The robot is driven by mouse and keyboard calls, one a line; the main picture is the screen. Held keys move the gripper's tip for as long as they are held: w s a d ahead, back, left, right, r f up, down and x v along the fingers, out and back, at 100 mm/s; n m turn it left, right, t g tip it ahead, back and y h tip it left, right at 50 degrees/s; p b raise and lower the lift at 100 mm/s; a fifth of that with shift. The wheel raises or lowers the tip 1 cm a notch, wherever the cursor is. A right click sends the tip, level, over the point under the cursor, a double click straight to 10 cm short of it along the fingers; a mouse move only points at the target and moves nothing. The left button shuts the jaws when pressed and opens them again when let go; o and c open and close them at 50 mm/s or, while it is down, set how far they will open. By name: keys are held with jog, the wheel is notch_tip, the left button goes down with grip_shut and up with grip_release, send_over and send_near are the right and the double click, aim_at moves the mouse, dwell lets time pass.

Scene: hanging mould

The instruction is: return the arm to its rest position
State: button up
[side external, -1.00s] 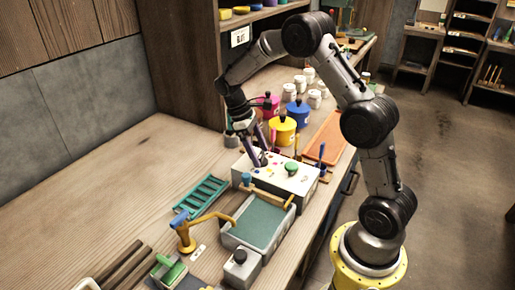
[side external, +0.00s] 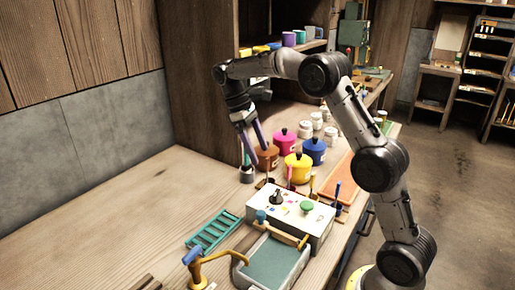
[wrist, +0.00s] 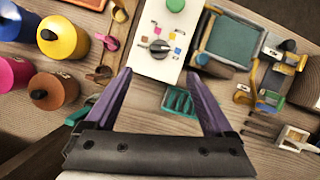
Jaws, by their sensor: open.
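My gripper (side external: 250,150) hangs from the arm above the bench, near the colored pots, with its purple fingers pointing down. In the wrist view my gripper (wrist: 158,82) shows two purple fingers spread wide with nothing between them. Beyond the fingertips is a white control box (wrist: 161,45) with a dark knob, a green button and small colored marks. The same white control box (side external: 310,224) stands on the bench in the side view, below and to the right of my gripper, apart from it.
Brown (side external: 267,157), pink (side external: 284,139), yellow (side external: 298,168) and blue (side external: 314,151) lidded pots stand behind the control box. A grey basin (side external: 268,266), teal rack (side external: 214,230) and orange tap (side external: 212,262) are in front. A shelf (side external: 300,46) stands behind. The left bench is clear.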

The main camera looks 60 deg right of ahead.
jog(key=s+a+r+t, duration=0.3)
jog(key=s+a+r, duration=0.2)
jog(key=s+r, duration=0.5)
jog(key=s+a+r+t, duration=0.3)
jog(key=s+a, duration=0.1)
jog(key=s, duration=0.4)
jog(key=s+a+f+m+t+y, duration=0.1)
jog(key=s+a+f+m+t, duration=0.1)
jog(key=s+f, duration=0.6)
jog(key=shift+a+f+m+t, duration=0.4)
jog(key=shift+a+f+t, duration=0.35)
jog(key=shift+f+t, duration=0.15)
